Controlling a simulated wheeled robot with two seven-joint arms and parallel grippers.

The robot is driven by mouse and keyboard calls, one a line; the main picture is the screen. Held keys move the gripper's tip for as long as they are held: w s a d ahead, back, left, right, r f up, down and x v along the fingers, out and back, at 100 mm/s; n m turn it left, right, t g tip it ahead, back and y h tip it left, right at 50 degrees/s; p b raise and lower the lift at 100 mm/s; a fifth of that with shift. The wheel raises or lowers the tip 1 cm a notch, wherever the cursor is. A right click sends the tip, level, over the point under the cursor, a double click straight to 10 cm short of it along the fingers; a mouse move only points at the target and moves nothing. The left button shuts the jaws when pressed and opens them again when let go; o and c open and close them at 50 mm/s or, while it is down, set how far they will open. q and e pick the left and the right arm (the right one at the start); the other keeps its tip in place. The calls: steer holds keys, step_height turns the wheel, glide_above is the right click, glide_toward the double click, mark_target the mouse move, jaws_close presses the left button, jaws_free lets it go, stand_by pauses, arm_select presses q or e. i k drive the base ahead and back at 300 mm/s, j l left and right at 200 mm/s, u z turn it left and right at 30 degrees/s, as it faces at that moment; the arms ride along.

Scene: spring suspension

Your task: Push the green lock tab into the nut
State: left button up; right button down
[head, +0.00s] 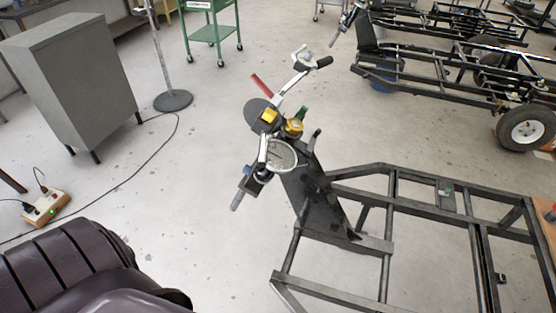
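A black steering column with handlebars stands on a black tubular frame (388,240) in the middle of the view. Near its top are a yellow block (270,115), a yellow round part (293,126) and a pale round disc (281,155). A small dark green piece (302,113) shows beside the yellow round part. Another tiny green spot (447,191) shows on the frame at the right. Both are too small for me to tell which, if either, is the lock tab. I cannot make out the nut. Neither of my grippers is in view.
A grey cabinet (75,80), a pole on a round base (173,101) and a green cart (211,33) stand behind. A power strip (46,207) and cable lie on the left floor. A dark ribbed thing (65,260) fills the lower left. Another wheeled frame (430,80) stands at upper right.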

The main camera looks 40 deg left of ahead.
mark_target(303, 109)
steer(key=u, duration=1.3)
